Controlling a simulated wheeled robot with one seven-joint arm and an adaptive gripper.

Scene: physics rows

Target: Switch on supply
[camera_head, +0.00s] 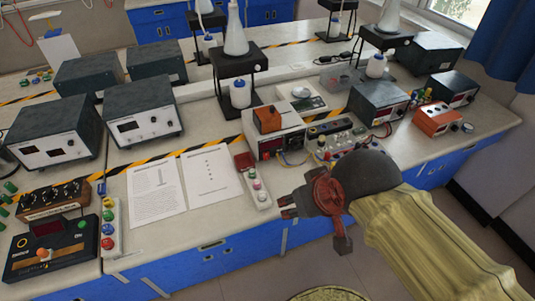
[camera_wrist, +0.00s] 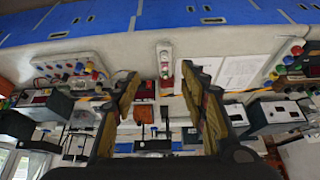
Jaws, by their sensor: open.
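My gripper (camera_head: 312,224) is open and empty over the front edge of the bench, right of centre in the head view. Its two fingers also show spread apart in the wrist view (camera_wrist: 160,82). Which unit is the supply I cannot tell. A white strip with coloured buttons (camera_head: 262,199) lies just left of my gripper; it appears between the fingers in the wrist view (camera_wrist: 166,64). Two dark boxes with white fronts, one (camera_head: 55,150) and another (camera_head: 146,127), stand further left. Switch states are too small to read.
Two printed sheets, one (camera_head: 156,193) and another (camera_head: 211,174), lie left of the strip. A panel with coloured knobs (camera_head: 340,146) is behind my gripper. Stands with flasks (camera_head: 236,62) rise at the back. An orange unit (camera_head: 437,119) is at the right.

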